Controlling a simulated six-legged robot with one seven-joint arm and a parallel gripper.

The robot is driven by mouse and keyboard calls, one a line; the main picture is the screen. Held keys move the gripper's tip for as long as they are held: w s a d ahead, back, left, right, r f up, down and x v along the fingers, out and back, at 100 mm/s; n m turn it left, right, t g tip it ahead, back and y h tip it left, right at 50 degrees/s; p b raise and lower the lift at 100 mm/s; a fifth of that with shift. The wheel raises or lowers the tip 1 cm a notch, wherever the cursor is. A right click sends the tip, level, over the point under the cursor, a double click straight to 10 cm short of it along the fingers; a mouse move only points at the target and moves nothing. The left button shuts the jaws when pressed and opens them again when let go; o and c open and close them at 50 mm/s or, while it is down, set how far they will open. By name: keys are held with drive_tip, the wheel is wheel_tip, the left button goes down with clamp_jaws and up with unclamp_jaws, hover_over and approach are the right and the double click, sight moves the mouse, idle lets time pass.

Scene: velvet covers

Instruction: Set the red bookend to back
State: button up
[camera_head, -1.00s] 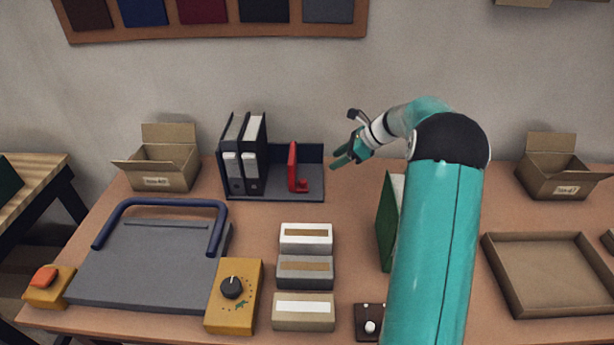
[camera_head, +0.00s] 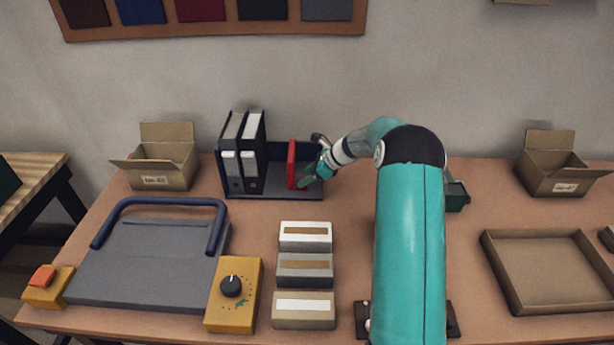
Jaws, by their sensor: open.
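The red bookend (camera_head: 292,165) stands upright on the dark tray-like rack (camera_head: 268,193), to the right of two black binders (camera_head: 243,155) with a gap between. My gripper (camera_head: 306,178) is open at the right side of the bookend, over the right part of the rack. Its fingers cover the bookend's lower foot. I cannot tell whether they touch it.
Open cardboard boxes stand at the back left (camera_head: 162,160) and back right (camera_head: 553,168). A grey press with a blue handle (camera_head: 150,255), a yellow dial box (camera_head: 233,295) and three small boxes (camera_head: 305,268) fill the front left. An empty tray (camera_head: 550,275) lies right.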

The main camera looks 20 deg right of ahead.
clamp_jaws()
drive_tip(key=shift+s+d, duration=0.3)
drive_tip(key=shift+d, duration=0.45)
drive_tip(key=shift+s+d, duration=0.3)
drive_tip(key=shift+d, duration=0.4)
drive_tip(key=shift+s+d, duration=0.3)
drive_tip(key=shift+d, duration=0.45)
unclamp_jaws()
drive_tip(key=shift+s+d, duration=0.1)
drive_tip(key=v, duration=1.3)
drive_tip(key=shift+r, duration=0.3)
drive_tip(key=shift+s, duration=0.1)
